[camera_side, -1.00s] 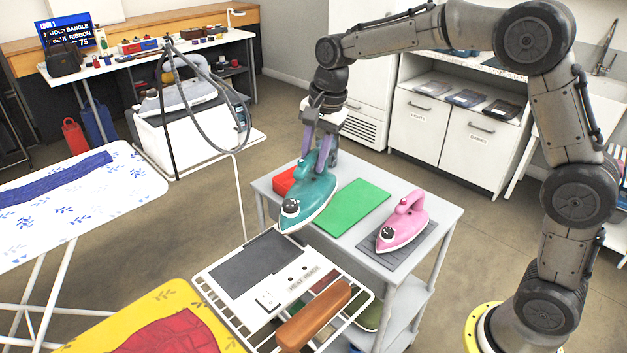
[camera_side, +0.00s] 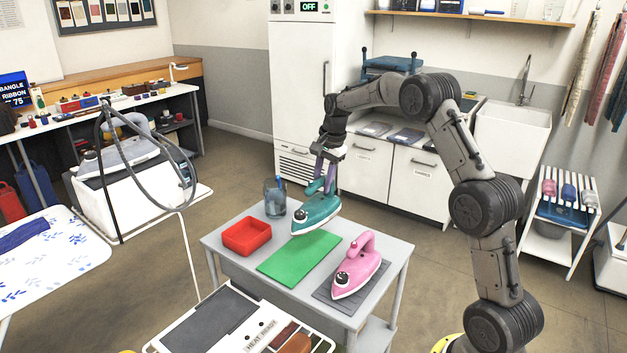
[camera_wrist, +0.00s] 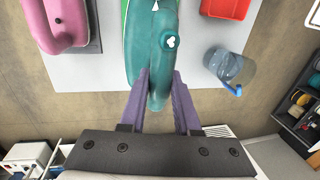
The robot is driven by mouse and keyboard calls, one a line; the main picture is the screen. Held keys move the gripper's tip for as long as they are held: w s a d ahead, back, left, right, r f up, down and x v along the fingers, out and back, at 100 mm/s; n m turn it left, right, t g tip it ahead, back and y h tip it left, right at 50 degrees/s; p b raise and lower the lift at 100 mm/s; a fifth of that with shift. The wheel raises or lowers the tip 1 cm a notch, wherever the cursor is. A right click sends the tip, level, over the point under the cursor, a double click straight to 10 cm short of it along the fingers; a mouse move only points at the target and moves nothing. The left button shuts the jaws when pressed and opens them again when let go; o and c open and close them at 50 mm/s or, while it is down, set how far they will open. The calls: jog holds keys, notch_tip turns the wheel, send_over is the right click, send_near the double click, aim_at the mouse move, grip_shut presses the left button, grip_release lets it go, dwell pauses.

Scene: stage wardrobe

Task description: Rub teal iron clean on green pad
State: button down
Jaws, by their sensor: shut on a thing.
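My gripper (camera_side: 322,185) is shut on the handle of the teal iron (camera_side: 315,217). The iron is roughly level, with its nose toward the left, over the far end of the green pad (camera_side: 299,259). I cannot tell whether its sole touches the pad or hangs just above it. In the wrist view the teal iron (camera_wrist: 144,35) sits between the two purple fingers of my gripper (camera_wrist: 160,76). Only a thin green strip of the pad (camera_wrist: 124,12) shows there beside the iron.
A pink iron (camera_side: 358,266) stands on a dark grey mat (camera_side: 325,294) right of the pad. A red tray (camera_side: 246,236) lies to the left, with a clear cup (camera_side: 275,203) behind it. The grey cart top (camera_side: 223,240) has little free room. A heat-ready station (camera_side: 230,325) stands in front.

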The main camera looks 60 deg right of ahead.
aim_at(321, 200)
jog(key=shift+f, duration=2.8)
